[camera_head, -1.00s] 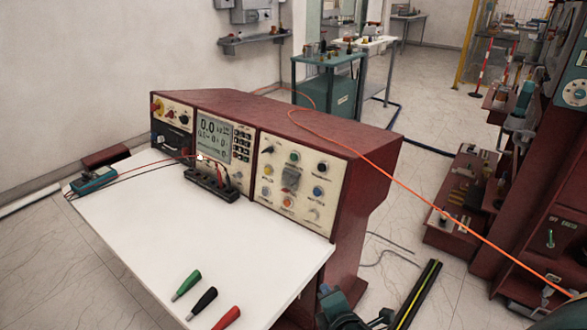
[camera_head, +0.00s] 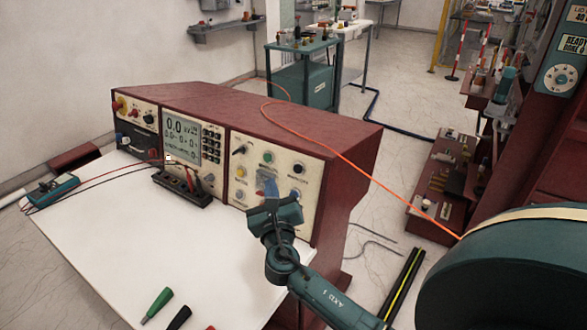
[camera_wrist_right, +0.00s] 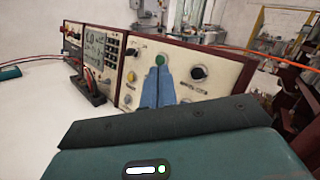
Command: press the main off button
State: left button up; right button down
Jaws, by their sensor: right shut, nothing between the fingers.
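The control panel's right section (camera_head: 278,162) carries several buttons and knobs: a green button (camera_head: 267,158), a black one (camera_head: 298,168), a yellow one (camera_head: 240,171) and a black switch (camera_head: 239,150). Their labels are too small to read, so I cannot tell which is main off. My right gripper (camera_head: 264,176) is shut and empty in front of this section, hiding its lower middle. In the right wrist view its blue fingers (camera_wrist_right: 159,76) are together just below the green button (camera_wrist_right: 161,60); contact cannot be told. My left gripper is not in view.
The white tabletop (camera_head: 110,235) before the console holds a black terminal block (camera_head: 182,185), a multimeter (camera_head: 53,190) with leads, and green (camera_head: 157,304) and black plugs. An orange cable (camera_head: 360,174) crosses the console's right side.

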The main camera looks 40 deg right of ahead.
aim_at(298, 169)
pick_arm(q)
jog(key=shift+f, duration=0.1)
pick_arm(e)
jog(key=shift+d+f, duration=0.1)
pick_arm(q)
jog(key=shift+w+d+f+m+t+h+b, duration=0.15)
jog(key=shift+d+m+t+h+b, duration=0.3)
jog(key=shift+b, duration=1.05)
pick_arm(e)
jog(key=shift+w+d+f, duration=0.35)
jog(key=shift+w+d, duration=0.2)
jog(key=shift+d, duration=0.75)
jog(key=shift+w+d+f, duration=0.3)
jog(key=shift+w+d, duration=0.25)
jog(key=shift+d, duration=0.75)
jog(key=shift+w+d+f, duration=0.35)
jog(key=shift+w+d, duration=0.2)
jog(key=shift+d, duration=0.75)
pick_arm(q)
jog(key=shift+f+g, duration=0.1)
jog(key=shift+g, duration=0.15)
pick_arm(e)
jog(key=shift+w+d+f, duration=0.1)
jog(key=shift+w+d, duration=0.05)
jog(key=shift+d, duration=0.2)
